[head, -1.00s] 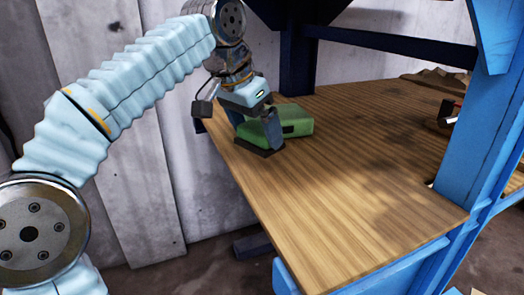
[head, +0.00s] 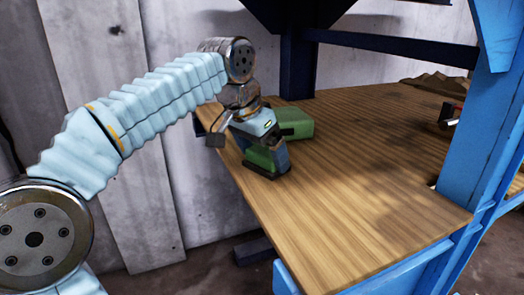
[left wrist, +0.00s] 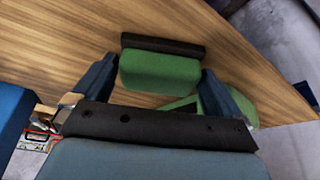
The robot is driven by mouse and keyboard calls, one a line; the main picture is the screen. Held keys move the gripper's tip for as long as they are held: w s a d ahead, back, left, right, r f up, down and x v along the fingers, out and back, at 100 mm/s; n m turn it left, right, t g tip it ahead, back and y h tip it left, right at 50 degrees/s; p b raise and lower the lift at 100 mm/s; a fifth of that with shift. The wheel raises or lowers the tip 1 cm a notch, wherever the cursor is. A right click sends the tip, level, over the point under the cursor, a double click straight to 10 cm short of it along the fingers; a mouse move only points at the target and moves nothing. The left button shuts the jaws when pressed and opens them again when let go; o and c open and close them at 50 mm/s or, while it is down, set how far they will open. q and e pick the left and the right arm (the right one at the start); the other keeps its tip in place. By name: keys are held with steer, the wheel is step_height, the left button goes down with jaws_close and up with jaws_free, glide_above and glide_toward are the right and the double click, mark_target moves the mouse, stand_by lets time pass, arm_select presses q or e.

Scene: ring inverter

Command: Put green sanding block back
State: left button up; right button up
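The green sanding block (head: 257,158), with a black pad along its underside, is between the fingers of my left gripper (head: 268,152) at the left side of the wooden tabletop. In the left wrist view the block (left wrist: 160,72) fills the space between the two blue fingers (left wrist: 158,78), so the gripper is shut on it. The pad is low over the tabletop; I cannot tell whether it touches. A second green object (head: 295,122), box-like, lies on the tabletop just behind the gripper and shows partly behind a finger in the left wrist view (left wrist: 245,105). My right gripper is not in view.
The wooden tabletop (head: 350,190) is clear in the middle and front. A blue post (head: 470,130) stands at its right. A dark object with a red part (head: 450,115) sits at the far right. A concrete wall (head: 180,190) is to the left.

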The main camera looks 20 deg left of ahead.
arm_select(q)
steer(key=shift+r, duration=0.25)
steer(key=p+v, duration=0.3)
steer(key=v, duration=0.8)
steer(key=shift+r, duration=0.4)
steer(key=shift+s+f, duration=0.1)
